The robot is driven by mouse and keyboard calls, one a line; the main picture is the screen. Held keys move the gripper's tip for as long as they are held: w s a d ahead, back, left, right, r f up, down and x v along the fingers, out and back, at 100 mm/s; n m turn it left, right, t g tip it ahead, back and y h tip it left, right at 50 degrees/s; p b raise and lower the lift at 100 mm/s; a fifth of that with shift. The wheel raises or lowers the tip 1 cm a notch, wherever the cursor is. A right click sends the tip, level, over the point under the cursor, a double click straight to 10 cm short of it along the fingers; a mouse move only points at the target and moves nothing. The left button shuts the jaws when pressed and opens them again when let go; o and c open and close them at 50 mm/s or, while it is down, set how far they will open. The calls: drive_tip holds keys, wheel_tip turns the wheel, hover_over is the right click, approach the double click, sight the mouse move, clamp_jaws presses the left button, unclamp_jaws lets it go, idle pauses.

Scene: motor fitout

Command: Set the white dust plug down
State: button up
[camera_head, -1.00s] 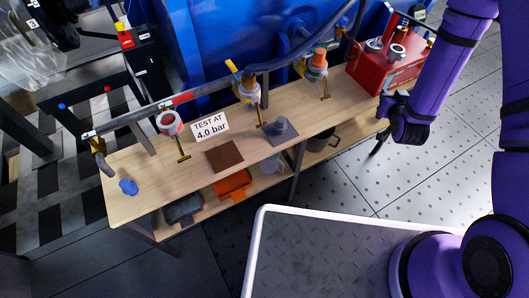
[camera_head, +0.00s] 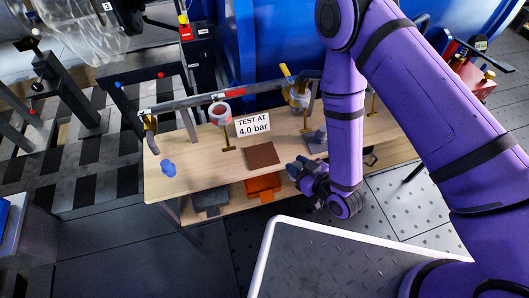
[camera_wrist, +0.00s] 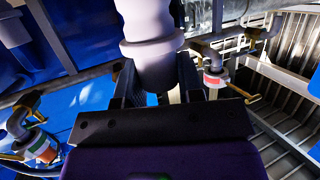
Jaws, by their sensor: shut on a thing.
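The white dust plug (camera_wrist: 150,35) shows large and pale in the wrist view, rising from between the fingers of my gripper (camera_wrist: 155,88). My gripper is shut on it. In the head view my gripper (camera_head: 303,172) hangs at the front edge of the wooden bench (camera_head: 205,178), just right of the brown square mat (camera_head: 262,155). The plug cannot be made out in the head view.
A blue object (camera_head: 168,167) lies at the bench's left end. A pipe with valves (camera_head: 220,113) and a "TEST AT 4.0 bar" sign (camera_head: 252,125) stand behind the mat. A grey fitting (camera_head: 318,138) is partly behind my arm. An orange bin (camera_head: 263,186) sits below.

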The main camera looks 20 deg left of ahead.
drive_tip(key=shift+s+a+x, duration=0.1)
drive_tip(key=shift+x, duration=2.65)
drive_tip(key=shift+s+a+x, duration=0.1)
drive_tip(key=shift+s+x, duration=0.05)
drive_tip(key=shift+x, duration=2.65)
drive_tip(key=shift+s+a+x, duration=0.1)
drive_tip(key=shift+x, duration=2.65)
drive_tip(key=shift+f, duration=0.1)
drive_tip(key=o, duration=1)
drive_tip(key=shift+c, duration=0.2)
drive_tip(key=shift+s+d, duration=0.15)
drive_tip(key=shift+d, duration=0.05)
drive_tip(key=v, duration=1.1)
drive_tip(key=shift+d+r, duration=0.2)
drive_tip(key=shift+d, duration=0.05)
